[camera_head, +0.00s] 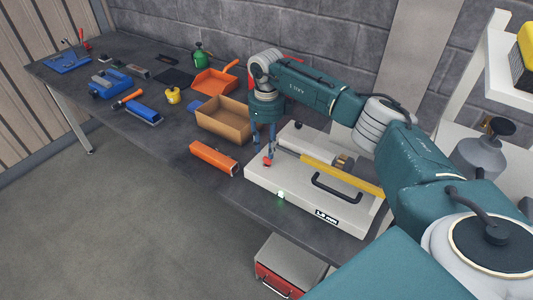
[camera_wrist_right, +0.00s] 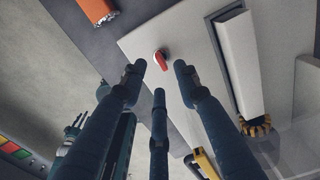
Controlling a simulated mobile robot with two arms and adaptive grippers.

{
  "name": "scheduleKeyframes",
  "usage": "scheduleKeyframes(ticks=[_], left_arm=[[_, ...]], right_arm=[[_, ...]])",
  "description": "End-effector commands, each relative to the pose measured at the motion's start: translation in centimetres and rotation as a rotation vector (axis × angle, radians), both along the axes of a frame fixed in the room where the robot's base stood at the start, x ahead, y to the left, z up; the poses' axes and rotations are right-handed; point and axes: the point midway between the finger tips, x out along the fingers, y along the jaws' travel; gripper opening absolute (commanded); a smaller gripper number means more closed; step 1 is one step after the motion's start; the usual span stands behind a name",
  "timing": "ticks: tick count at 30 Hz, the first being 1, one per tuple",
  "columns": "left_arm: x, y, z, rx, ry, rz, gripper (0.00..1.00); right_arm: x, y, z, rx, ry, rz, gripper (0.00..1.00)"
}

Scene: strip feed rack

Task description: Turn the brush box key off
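The brush box is a low white case (camera_head: 258,185) with a black handle, a label and a small lit green lamp (camera_head: 281,195). Its red key (camera_head: 268,161) sits on the top face near the left end; in the right wrist view the red key (camera_wrist_right: 161,59) stands out from the white face. My right gripper (camera_head: 265,147) points down over the key. In the wrist view its three fingers are spread (camera_wrist_right: 158,74), with the key just beyond their tips and nothing between them. Whether a finger touches the key I cannot tell. My left gripper is not in the head view.
An orange block (camera_head: 213,158) and an open cardboard box (camera_head: 223,122) stand left of the case. A yellow bar (camera_head: 340,176) lies across it. A red-fronted drawer unit (camera_head: 288,266) is below the bench. Tools, an orange dustpan (camera_head: 213,82) and a green bottle (camera_head: 201,55) stand farther left.

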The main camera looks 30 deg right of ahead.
Motion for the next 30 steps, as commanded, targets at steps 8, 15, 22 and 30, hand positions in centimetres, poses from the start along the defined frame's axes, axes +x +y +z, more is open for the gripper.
scheduleKeyframes(ticks=[8,15,22,30], left_arm=[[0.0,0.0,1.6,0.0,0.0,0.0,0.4],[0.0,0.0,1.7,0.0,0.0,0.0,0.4],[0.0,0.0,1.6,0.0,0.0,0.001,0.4],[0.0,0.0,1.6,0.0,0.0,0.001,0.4]], right_arm=[[0.0,0.1,-4.1,0.002,0.001,-0.001,0.31],[0.1,0.1,-5.0,0.002,-0.002,0.0,0.31],[0.1,0.1,-5.0,0.002,-0.002,0.0,0.19],[0.1,0.1,-5.0,0.002,-0.002,-0.001,0.0]])
